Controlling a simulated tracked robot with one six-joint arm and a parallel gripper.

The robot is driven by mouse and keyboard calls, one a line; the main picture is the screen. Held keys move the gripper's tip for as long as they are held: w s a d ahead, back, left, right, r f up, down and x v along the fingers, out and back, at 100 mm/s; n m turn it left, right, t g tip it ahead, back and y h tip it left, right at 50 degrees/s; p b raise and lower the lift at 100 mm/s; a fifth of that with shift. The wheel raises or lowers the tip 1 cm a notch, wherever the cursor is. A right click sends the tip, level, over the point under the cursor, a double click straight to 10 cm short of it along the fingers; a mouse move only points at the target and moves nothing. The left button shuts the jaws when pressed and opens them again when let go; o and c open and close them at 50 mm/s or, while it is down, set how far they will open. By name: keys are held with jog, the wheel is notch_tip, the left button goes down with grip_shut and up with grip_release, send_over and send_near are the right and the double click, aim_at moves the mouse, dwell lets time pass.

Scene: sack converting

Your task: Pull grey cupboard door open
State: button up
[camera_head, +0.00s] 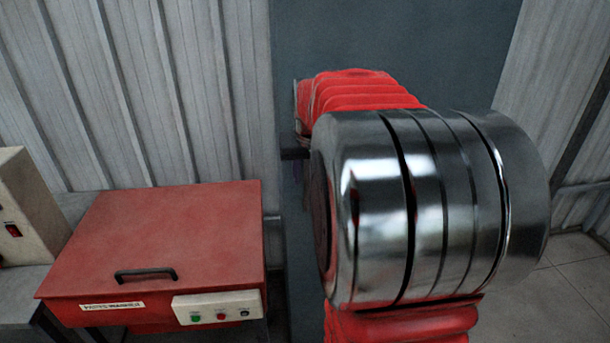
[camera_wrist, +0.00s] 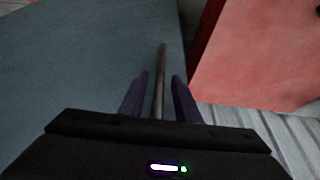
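The grey cupboard (camera_head: 395,40) stands upright behind my arm in the head view, and my arm covers much of its front. Its blue-grey door (camera_wrist: 80,70) fills the left of the wrist view. A thin bar handle (camera_wrist: 162,58) runs along the door between the two purple fingers of my gripper (camera_wrist: 161,77). The fingers are apart, one on each side of the bar, with a visible gap to it on both sides. In the head view only a bit of my gripper (camera_head: 297,168) shows at the cupboard's left edge; the handle is hidden there.
A red lidded machine (camera_head: 165,235) with a black handle and control panel stands left of the cupboard; a red surface (camera_wrist: 255,50) fills the wrist view's upper right. A beige box (camera_head: 28,205) is at far left. Corrugated wall is behind; tiled floor (camera_head: 570,270) shows at right.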

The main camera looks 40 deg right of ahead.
jog(key=shift+c, duration=0.3)
grip_shut()
jog(key=shift+a, duration=0.1)
